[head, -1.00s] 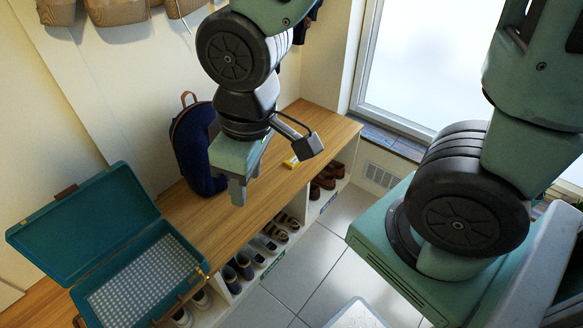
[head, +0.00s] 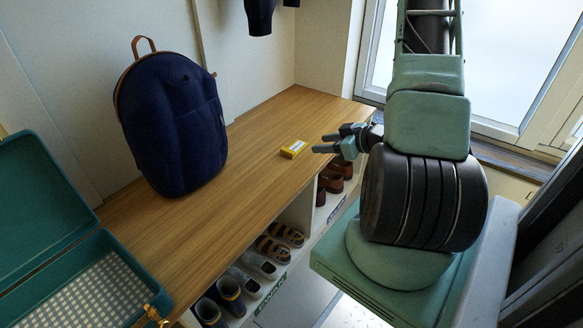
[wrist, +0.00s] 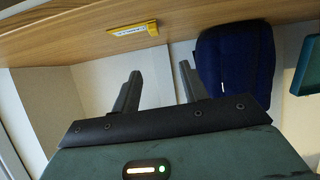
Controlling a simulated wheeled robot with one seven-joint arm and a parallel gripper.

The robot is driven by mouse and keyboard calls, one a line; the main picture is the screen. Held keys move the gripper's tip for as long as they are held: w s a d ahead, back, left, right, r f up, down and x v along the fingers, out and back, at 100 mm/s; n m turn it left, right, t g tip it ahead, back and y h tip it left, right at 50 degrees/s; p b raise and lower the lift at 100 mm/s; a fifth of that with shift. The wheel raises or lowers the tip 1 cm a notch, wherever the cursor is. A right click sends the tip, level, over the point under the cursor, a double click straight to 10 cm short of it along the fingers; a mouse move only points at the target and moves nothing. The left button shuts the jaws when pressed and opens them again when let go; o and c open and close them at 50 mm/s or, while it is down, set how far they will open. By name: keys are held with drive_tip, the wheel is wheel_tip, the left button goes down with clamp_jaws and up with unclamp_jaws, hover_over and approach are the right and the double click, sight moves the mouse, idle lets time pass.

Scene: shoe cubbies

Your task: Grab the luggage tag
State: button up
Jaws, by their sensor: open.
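The luggage tag appears to be a small yellow block-like item (head: 294,148) with a white label, lying flat on the wooden bench top near its front edge. It also shows in the wrist view (wrist: 132,28), at the top left, above and ahead of the fingers. My gripper (head: 318,143) is open and empty. Its fingers point left toward the yellow item from just off its right side, apart from it. In the wrist view the open fingers (wrist: 159,72) have nothing between them. Nothing hides the tag.
A navy backpack (head: 175,125) stands on the bench (head: 215,195) left of the tag. An open teal case (head: 40,265) lies at the near left end. Shoes (head: 268,262) fill the cubbies below. The bench top around the tag is clear.

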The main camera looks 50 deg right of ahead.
drive_tip(key=s+f, duration=0.2)
drive_tip(key=b, duration=0.5)
approach(285, 149)
drive_tip(key=shift+t, duration=0.3)
drive_tip(key=x, duration=0.4)
drive_tip(key=shift+w+f, duration=0.1)
drive_tip(key=shift+m, duration=0.3)
drive_tip(key=b+x, duration=0.3)
drive_tip(key=x, duration=0.2)
drive_tip(key=shift+f, duration=0.2)
clamp_jaws()
